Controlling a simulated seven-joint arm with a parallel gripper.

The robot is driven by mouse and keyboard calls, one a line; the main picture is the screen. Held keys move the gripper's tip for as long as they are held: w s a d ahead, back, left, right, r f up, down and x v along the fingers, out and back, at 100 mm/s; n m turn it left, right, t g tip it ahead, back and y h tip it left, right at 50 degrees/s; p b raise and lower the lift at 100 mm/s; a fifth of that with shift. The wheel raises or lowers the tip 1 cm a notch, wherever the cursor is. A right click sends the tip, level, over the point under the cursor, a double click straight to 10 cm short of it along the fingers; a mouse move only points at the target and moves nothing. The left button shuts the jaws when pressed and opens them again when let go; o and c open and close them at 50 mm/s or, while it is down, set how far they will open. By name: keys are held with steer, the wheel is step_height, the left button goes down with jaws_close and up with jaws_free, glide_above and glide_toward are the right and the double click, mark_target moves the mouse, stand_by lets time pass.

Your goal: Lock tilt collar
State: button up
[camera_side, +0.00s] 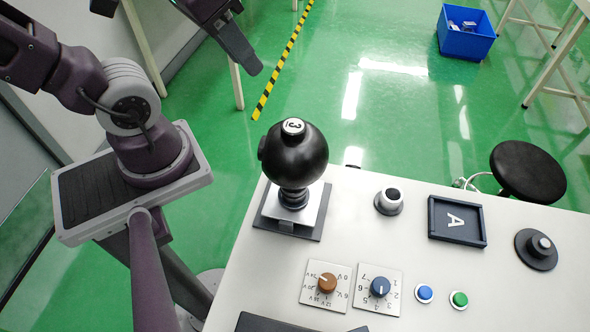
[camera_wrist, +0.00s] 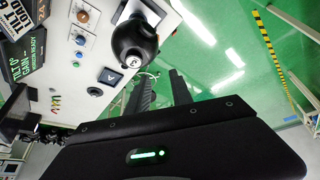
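A black ball-shaped camera head (camera_side: 293,155) with a white disc marked 3 on top stands on a square metal plate at the table's back left corner. A dark ringed collar (camera_side: 293,197) shows at its neck, just under the ball. The ball also shows in the wrist view (camera_wrist: 132,42), where I cannot make out the collar clearly. My gripper (camera_side: 252,68) is above and behind the ball at the top of the side view, apart from it. In the wrist view my gripper (camera_wrist: 162,80) has its two dark fingers apart with nothing between them.
On the white table (camera_side: 500,300) are a silver-black knob (camera_side: 389,201), a black tray marked A (camera_side: 457,221), a round black puck (camera_side: 536,249), a brown dial (camera_side: 327,283), a blue dial (camera_side: 380,287), a blue button (camera_side: 424,293) and a green button (camera_side: 459,299). A stool (camera_side: 527,171) stands behind.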

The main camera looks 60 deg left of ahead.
steer(key=w+a+f+n+g, duration=0.1)
steer(key=w+f+n, duration=0.1)
steer(key=w+a+f+n+g, duration=0.1)
steer(key=w+a+f+n, duration=0.1)
steer(key=w, duration=0.1)
steer(key=w+a+f+n+g, duration=0.1)
steer(key=w+f+n, duration=0.1)
steer(key=w, duration=0.1)
steer(key=shift+a+f+n, duration=0.15)
steer(key=shift+f+n, duration=0.05)
steer(key=shift+n, duration=0.1)
jaws_close()
steer(key=w+a+f+n+g+h, duration=0.1)
steer(key=w+a+f+n, duration=0.1)
steer(key=f+n, duration=0.2)
steer(key=w+a+f+n+g+h, duration=0.1)
steer(key=w+a+f+n+h, duration=0.1)
steer(key=f, duration=0.5)
steer(key=shift+a+f+n, duration=0.4)
steer(key=shift+a+n, duration=0.15)
steer(key=shift+n, duration=0.55)
steer(key=shift+w, duration=0.1)
